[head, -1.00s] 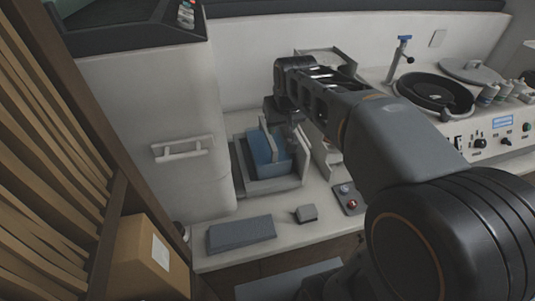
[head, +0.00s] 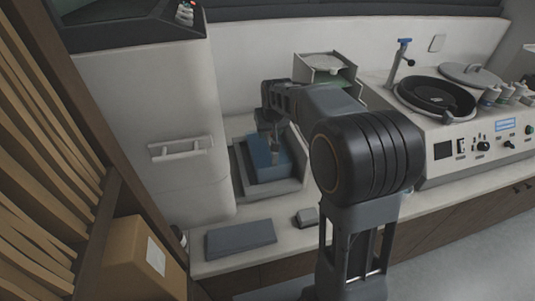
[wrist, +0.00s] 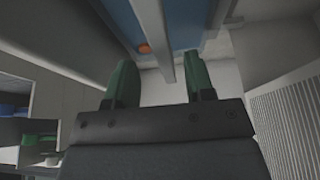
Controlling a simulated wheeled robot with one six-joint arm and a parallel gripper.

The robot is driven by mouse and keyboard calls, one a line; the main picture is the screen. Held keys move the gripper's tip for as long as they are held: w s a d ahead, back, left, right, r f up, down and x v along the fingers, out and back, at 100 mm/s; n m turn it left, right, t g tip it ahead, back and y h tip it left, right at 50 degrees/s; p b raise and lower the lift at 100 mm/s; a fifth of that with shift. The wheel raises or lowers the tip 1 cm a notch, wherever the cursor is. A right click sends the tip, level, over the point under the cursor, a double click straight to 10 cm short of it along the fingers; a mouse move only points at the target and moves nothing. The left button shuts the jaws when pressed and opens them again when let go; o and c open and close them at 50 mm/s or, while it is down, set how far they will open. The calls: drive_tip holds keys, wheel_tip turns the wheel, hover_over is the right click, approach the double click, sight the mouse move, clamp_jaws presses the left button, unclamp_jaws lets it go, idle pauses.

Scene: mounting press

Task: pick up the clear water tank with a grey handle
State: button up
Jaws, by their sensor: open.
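The clear water tank (head: 262,172) looks blue and sits in a grey open-fronted holder (head: 240,172) on the counter. My gripper (head: 274,140) is at the tank's upper part and hides some of it in the head view. In the wrist view the tank (wrist: 196,14) is at the top, with its grey handle (wrist: 153,32) running down the middle. My gripper (wrist: 160,62) is open there, its two green fingers on either side of the handle's lower end. I cannot tell whether either finger touches the handle.
A white cabinet with a bar handle (head: 181,148) stands close left of the holder. A control console (head: 470,145) is at the right, a cardboard box (head: 145,262) at lower left.

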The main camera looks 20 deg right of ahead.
sight(268, 134)
drive_tip(key=shift+p+x, duration=0.45)
drive_tip(key=shift+x, duration=2.15)
drive_tip(key=shift+a, duration=0.15)
clamp_jaws()
